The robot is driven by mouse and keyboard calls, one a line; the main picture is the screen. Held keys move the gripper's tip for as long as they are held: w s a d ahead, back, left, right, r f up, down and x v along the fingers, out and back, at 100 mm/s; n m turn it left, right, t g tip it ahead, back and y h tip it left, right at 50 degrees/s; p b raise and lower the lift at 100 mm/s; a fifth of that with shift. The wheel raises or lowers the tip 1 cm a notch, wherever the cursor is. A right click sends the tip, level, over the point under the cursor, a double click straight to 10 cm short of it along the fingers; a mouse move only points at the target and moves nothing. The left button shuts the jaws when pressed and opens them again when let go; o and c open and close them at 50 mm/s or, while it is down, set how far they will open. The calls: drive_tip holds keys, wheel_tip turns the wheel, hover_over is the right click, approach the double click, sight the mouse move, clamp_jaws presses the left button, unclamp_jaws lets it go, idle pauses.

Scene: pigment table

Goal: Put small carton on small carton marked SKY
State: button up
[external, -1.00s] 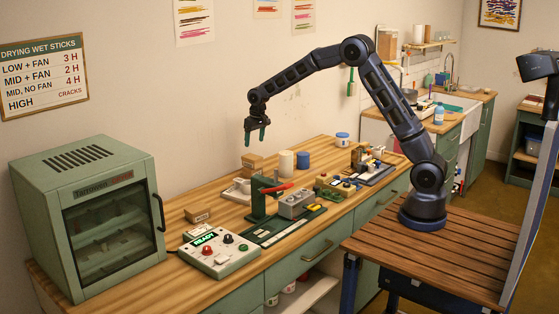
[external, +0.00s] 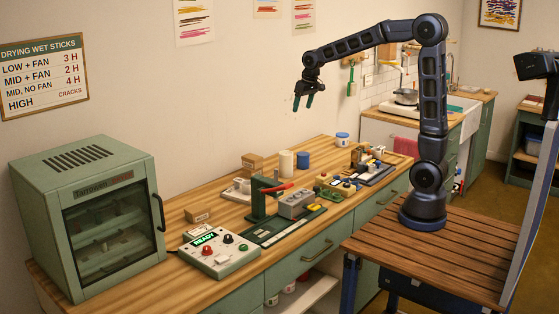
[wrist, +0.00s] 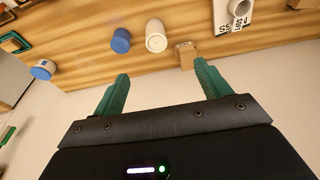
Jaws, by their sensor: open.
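A small brown carton shape (external: 252,162) stands at the back of the bench, left of a white cylinder. It also shows in the wrist view (wrist: 186,57), close beyond the right fingertip. I cannot tell if it is one carton or two stacked, and no lettering is readable on it. Another small brown carton (external: 199,214) with a pale label lies near the front left; its lettering is too small to read. My gripper (external: 302,102) is open and empty, raised well above the bench and right of the back carton. Its green fingers (wrist: 161,73) are apart.
A white cylinder (external: 286,163) and blue cylinder (external: 303,160) stand beside the back carton. A green press with a red handle (external: 275,189) and a button panel (external: 220,252) are in front. A green drying cabinet (external: 88,215) fills the left end. The air around my gripper is clear.

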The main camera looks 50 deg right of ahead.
drive_tip(key=s+d+t, duration=0.1)
drive_tip(key=s+d, duration=0.2)
drive_tip(key=s, duration=1.3)
drive_tip(key=s+d, duration=0.3)
drive_tip(key=s, duration=1.4)
drive_tip(key=shift+s+d+f+t, duration=0.15)
drive_tip(key=shift+s+f+t, duration=0.1)
drive_tip(key=shift+t, duration=0.15)
